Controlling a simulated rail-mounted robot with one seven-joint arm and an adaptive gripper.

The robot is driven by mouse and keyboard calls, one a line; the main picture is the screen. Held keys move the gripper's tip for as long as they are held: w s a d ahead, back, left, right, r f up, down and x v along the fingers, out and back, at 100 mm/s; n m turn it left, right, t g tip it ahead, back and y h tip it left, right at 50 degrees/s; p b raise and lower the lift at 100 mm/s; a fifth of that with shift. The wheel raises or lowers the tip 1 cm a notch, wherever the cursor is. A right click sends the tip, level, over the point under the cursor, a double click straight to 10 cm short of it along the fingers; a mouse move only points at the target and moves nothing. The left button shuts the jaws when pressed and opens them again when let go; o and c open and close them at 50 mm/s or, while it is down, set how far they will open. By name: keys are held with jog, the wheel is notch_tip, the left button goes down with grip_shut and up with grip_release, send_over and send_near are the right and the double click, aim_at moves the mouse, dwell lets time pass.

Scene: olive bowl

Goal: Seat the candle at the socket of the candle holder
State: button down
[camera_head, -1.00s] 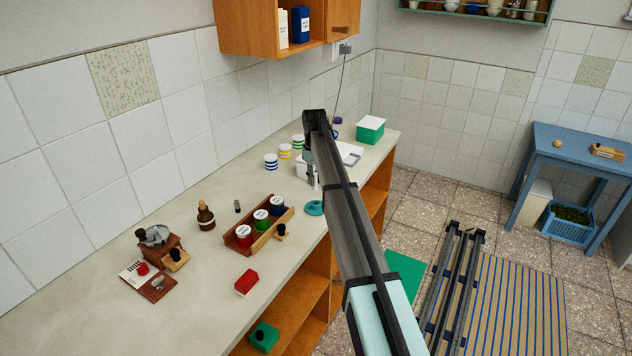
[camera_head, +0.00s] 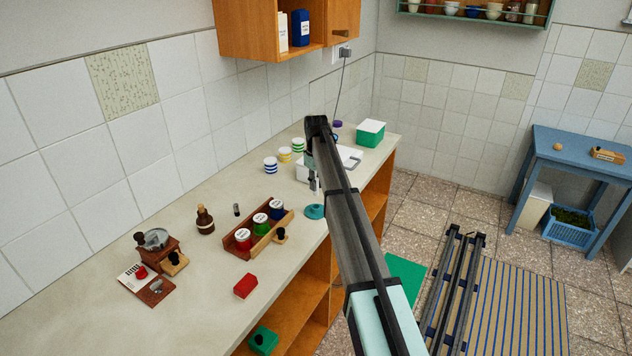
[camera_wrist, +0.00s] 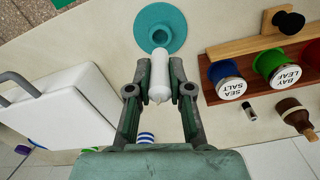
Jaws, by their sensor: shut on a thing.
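A white candle (camera_wrist: 160,72) is held upright between the fingers of my gripper (camera_wrist: 160,92), which is shut on it. The teal candle holder (camera_wrist: 178,18), a round dish with a raised socket, lies just past the candle's far end in the wrist view. In the head view the holder (camera_head: 315,211) stands near the counter's front edge, and my gripper (camera_head: 315,185) with the candle is right above it. Whether the candle's lower end touches the socket cannot be told.
A wooden rack (camera_head: 242,251) with several labelled jars stands left of the holder. A white case (camera_wrist: 60,105) lies on the other side, behind my gripper. A red box (camera_head: 246,286) lies on the front counter.

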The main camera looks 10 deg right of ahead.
aim_at(316, 194)
jog(key=shift+f+b, duration=0.6)
jog(key=shift+f, duration=1.6)
jog(key=shift+f+b, duration=0.3)
jog(key=shift+f, duration=1.25)
dwell(0.3)
jog(key=c, duration=1)
grip_release()
jog(key=shift+r, duration=0.1)
notch_tip(316, 194, up, 12)
jog(key=shift+f, duration=0.1)
